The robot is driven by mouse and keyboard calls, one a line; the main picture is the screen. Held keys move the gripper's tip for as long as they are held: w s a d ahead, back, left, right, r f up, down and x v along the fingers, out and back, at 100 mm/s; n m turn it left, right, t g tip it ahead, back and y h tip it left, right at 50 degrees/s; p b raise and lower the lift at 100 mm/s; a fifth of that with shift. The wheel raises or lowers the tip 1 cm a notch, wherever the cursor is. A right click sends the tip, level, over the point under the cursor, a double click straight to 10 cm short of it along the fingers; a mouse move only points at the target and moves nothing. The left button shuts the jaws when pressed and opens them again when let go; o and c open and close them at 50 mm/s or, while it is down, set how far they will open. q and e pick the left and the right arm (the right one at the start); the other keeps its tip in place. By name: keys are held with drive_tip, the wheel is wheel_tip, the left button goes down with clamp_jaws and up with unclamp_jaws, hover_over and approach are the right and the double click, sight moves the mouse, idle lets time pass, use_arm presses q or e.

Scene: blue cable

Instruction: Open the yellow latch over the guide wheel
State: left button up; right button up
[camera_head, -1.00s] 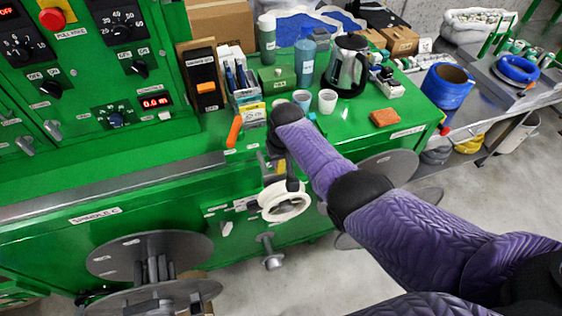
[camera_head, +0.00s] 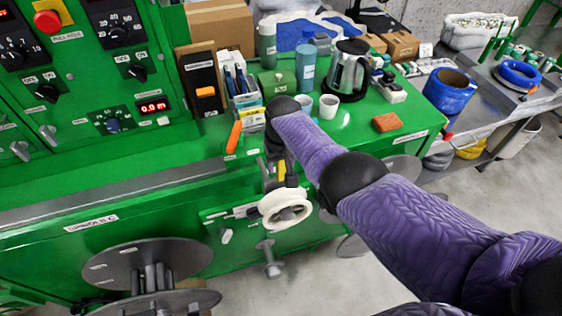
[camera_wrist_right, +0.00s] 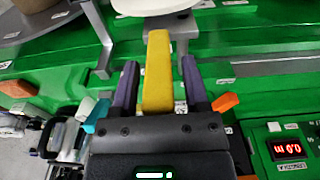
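The yellow latch (camera_head: 281,170) is a short bar just above the white guide wheel (camera_head: 285,208) on the front of the green machine. My right gripper (camera_head: 275,168) is at the latch, reaching down from above. In the right wrist view, the yellow latch (camera_wrist_right: 158,75) lies between the two purple fingers of my right gripper (camera_wrist_right: 159,78). A gap shows on each side, so the gripper is open around it. The guide wheel (camera_wrist_right: 152,6) is partly cut off at the top of that view. My left gripper is not in view.
An orange handle (camera_head: 234,137) stands left of my right gripper; it also shows in the wrist view (camera_wrist_right: 225,102). A grey spool (camera_head: 147,265) is at the lower left.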

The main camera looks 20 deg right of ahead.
drive_tip(key=shift+o, duration=0.2)
drive_tip(key=r+p, duration=0.1)
drive_tip(key=r, duration=0.2)
drive_tip(key=r+p, duration=0.2)
drive_tip(key=r, duration=0.1)
drive_tip(key=r+p, duration=0.2)
drive_tip(key=r, duration=0.1)
drive_tip(key=shift+s+r, duration=0.25)
drive_tip(key=shift+s, duration=0.1)
drive_tip(key=shift+r, duration=0.2)
